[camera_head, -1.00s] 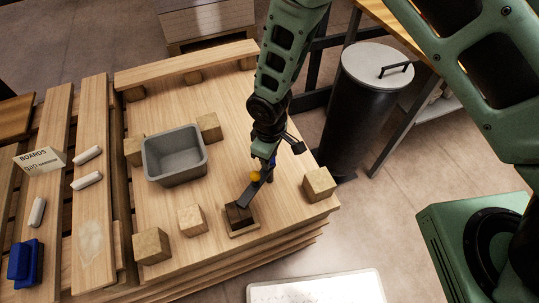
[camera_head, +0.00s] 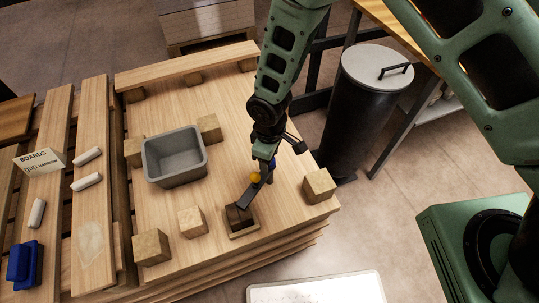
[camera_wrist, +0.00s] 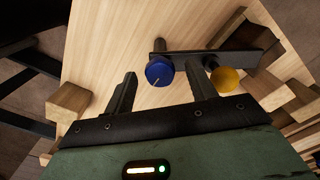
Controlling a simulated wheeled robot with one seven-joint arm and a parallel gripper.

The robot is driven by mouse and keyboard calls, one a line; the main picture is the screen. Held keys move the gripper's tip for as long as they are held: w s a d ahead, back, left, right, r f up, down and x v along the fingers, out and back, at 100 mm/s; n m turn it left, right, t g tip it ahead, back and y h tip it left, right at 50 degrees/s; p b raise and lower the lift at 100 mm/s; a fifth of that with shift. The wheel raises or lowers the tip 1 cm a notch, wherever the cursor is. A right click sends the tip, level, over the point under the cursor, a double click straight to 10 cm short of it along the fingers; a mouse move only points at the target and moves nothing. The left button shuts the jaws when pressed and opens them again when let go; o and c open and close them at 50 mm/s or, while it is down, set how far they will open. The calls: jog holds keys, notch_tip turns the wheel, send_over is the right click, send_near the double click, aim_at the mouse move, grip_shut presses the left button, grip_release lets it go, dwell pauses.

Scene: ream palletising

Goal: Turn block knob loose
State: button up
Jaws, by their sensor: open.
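A dark bar (camera_wrist: 205,58) carries a blue knob (camera_wrist: 159,72) with a pale pointer line and a yellow knob (camera_wrist: 226,79). In the head view the bar (camera_head: 256,188) slopes down to a dark block (camera_head: 238,215) on a small wooden base; the yellow knob (camera_head: 255,177) shows beside it, and the blue knob (camera_head: 272,162) is partly hidden by my arm. My gripper (camera_wrist: 163,80) is open. In the wrist view the blue knob appears between its fingertips, the yellow knob beside the right finger. Whether a finger touches either knob I cannot tell.
A grey bin (camera_head: 174,158) and several wooden cubes, one at the right corner (camera_head: 319,185), stand on the stacked boards (camera_head: 180,105). A black lidded can (camera_head: 360,110) stands to the right. A slatted pallet with a card (camera_head: 40,161) lies to the left.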

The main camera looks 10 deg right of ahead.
jog(key=shift+r, duration=0.1)
notch_tip(320, 180, up, 17)
jog(key=shift+r+b, duration=0.15)
jog(key=shift+b, duration=0.2)
dwell(0.5)
jog(key=s+d+r+m, duration=0.2)
jog(key=s+d+r, duration=0.3)
jog(key=s, duration=0.4)
jog(key=s+d+r+m, duration=0.2)
jog(key=s+d+r, duration=0.3)
jog(key=s, duration=0.4)
jog(key=shift+r+m+y, duration=0.3)
jog(key=shift+r+m, duration=0.1)
jog(key=shift+r, duration=0.15)
